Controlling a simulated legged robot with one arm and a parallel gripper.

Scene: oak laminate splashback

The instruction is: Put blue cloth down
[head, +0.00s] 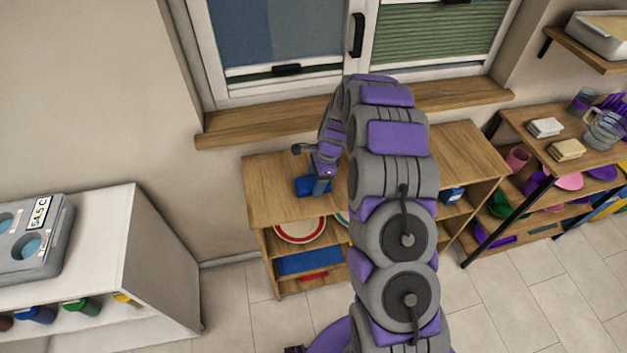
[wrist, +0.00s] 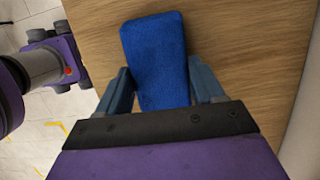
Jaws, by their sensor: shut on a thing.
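The blue cloth (wrist: 155,55) is a folded, textured rectangle between my gripper's two fingers (wrist: 163,90) in the wrist view. My gripper is shut on it, and wood surface shows beyond and around it. In the head view the blue cloth (head: 304,186) shows beside my gripper (head: 318,188), over the left part of the low wooden shelf unit's top (head: 268,182). I cannot tell whether the cloth touches the wood. My arm hides the middle of the shelf unit.
Plates (head: 300,230) and a blue item (head: 310,262) sit on the shelves below. A window (head: 290,40) with a wooden sill (head: 250,127) is behind. A white cabinet (head: 150,250) stands left, and a rack of dishes (head: 540,180) right. The unit's top right looks clear.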

